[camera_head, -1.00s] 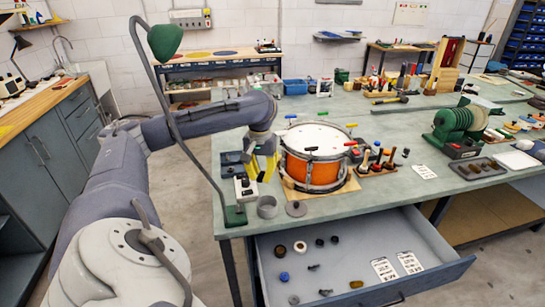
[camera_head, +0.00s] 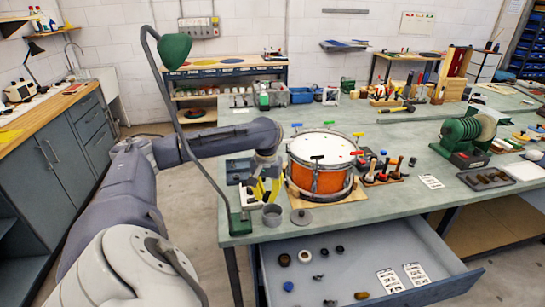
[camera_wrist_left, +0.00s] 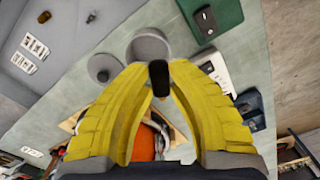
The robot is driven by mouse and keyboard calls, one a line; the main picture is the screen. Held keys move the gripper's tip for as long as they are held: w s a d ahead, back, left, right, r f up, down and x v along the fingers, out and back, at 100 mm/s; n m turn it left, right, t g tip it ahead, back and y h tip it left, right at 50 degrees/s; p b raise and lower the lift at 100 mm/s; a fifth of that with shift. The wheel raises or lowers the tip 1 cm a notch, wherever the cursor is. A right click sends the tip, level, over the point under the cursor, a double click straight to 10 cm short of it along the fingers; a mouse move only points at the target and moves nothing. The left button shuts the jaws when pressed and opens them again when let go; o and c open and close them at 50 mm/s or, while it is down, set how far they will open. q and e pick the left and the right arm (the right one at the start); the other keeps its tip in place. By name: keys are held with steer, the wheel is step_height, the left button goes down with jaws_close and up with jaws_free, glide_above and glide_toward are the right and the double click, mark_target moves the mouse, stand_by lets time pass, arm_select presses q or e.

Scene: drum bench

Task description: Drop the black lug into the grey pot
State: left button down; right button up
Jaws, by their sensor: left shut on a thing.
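The black lug (camera_wrist_left: 158,76) is held between the yellow fingertips of my left gripper (camera_wrist_left: 158,82) in the left wrist view. In the head view my left gripper (camera_head: 267,190) is over the bench's front left corner, just behind and above the grey pot (camera_head: 272,219). The pot also shows in the left wrist view (camera_wrist_left: 137,50), just beyond the lug. The lug is apart from the bench top, and I cannot make it out in the head view. My right gripper is in neither view.
A grey lid (camera_head: 301,217) lies right of the pot. The orange drum (camera_head: 318,181) stands on a wooden board behind it. A green lamp base (camera_head: 240,224) is left of the pot. An open drawer (camera_head: 432,268) with small parts juts out below the bench edge.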

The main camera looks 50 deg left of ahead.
arm_select(q)
steer(key=c, duration=1.3)
jaws_free()
steer(key=shift+r, duration=6)
steer(key=shift+a, duration=0.1)
